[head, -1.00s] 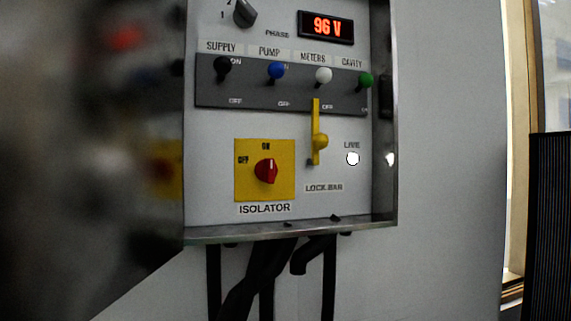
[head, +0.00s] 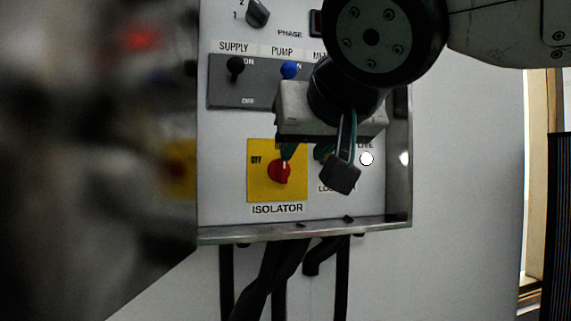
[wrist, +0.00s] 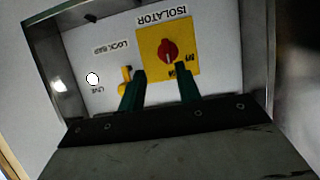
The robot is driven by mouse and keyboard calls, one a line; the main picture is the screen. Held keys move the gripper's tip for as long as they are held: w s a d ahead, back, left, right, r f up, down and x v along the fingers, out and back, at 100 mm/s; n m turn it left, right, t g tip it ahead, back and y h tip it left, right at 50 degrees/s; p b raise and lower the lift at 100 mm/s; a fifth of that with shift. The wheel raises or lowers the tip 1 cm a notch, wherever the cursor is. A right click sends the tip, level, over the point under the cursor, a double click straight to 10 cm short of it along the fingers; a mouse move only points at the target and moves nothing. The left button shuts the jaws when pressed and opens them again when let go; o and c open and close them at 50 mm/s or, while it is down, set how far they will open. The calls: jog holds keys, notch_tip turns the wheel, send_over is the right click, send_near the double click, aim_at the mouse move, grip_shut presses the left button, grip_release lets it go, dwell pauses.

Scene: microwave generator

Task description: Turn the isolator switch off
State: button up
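The isolator switch is a red knob (head: 279,172) on a yellow plate (head: 256,188) at the panel's lower part. Its white mark points up toward ON; OFF is at the left. It also shows upside down in the wrist view (wrist: 168,50). My gripper (wrist: 160,72) is open, with two green fingers spread and nothing between them. In the wrist view the knob lies beyond the fingertips, nearer the right-hand one. In the head view my gripper (head: 305,152) is in front of the panel, above and right of the knob. Contact is not visible.
The yellow lock bar (wrist: 125,80) stands beside the left finger in the wrist view, close to it; my gripper hides it in the head view. The white live lamp (head: 367,158) is right. Black and blue toggles (head: 289,69) sit above. A metal frame (head: 310,230) edges the panel.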

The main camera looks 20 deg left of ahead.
aim_at(284, 165)
jog(key=shift+y, duration=0.3)
jog(key=x, duration=0.5)
jog(key=a+x, duration=0.1)
jog(key=x, duration=0.1)
jog(key=shift+w+a+r, duration=0.1)
jog(key=shift+r, duration=0.05)
grip_shut()
